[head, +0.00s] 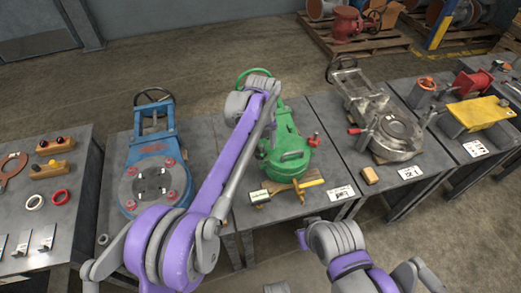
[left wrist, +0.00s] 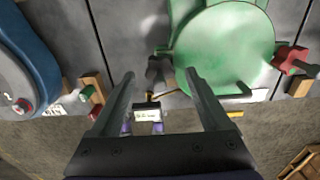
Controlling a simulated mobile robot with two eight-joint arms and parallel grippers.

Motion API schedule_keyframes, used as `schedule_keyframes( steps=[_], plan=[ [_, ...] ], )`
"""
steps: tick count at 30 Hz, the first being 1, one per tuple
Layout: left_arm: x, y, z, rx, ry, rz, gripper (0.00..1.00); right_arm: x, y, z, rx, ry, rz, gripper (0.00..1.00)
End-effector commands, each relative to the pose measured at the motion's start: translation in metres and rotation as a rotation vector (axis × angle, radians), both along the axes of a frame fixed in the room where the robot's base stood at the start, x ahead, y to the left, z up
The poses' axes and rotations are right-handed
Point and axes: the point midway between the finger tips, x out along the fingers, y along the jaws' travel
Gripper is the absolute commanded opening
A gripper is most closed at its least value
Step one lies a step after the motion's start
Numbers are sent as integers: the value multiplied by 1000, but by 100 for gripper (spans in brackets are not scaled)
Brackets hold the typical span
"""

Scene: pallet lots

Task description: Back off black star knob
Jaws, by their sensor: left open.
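The green valve body (head: 285,150) stands on the middle table in the head view, partly covered by my left arm. Its round green top (left wrist: 225,45) fills the upper right of the left wrist view. A dark knob-like piece, likely the black star knob (left wrist: 155,73), shows at the left edge of the green body. In the head view I cannot make it out. My left gripper (left wrist: 160,73) is open, its two fingers to either side of the dark piece in the picture. I see no contact. My right arm shows at the bottom of the head view, but its gripper does not.
A blue valve (head: 152,165) stands to the left and a bare metal one (head: 390,128) to the right. A red-handled part (left wrist: 295,60) juts from the green body's right side. A small block with a white label (left wrist: 148,112) lies near the table's front edge.

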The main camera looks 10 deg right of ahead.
Motion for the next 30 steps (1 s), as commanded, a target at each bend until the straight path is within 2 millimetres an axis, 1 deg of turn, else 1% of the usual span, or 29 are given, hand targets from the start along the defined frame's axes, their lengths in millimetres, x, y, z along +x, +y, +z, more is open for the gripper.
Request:
schedule_keyframes(
  steps=[1,3,6,15,17,18,20,21,23,24,28,29,30],
  plan=[
    [0,0,-8,0,0,0,80,0,0,-2,0,1,0,0],
    [0,0,-14,0,0,0,80,0,0,-3,0,1,0,0],
    [0,0,-19,0,0,1,80,0,0,-4,0,1,0,0],
    [0,0,-21,0,0,1,80,0,0,-4,0,1,0,0],
    [0,0,-21,0,0,1,69,0,0,-4,0,1,0,0],
    [0,0,-21,0,0,1,62,0,0,-4,0,1,0,0],
    [0,0,-21,0,0,1,51,0,0,-4,0,1,0,0],
    [0,0,-21,0,0,1,44,0,0,-4,0,1,0,0],
    [0,0,-21,0,0,1,33,0,0,-4,0,1,0,0],
    [0,0,-21,0,0,1,26,0,0,-4,0,1,0,0],
    [0,0,-21,0,0,1,3,0,0,-4,0,1,0,0],
    [0,0,-21,0,0,1,0,0,0,-4,0,1,0,0],
    [0,0,-21,0,0,1,0,0,0,-4,0,1,0,0]
  ],
)
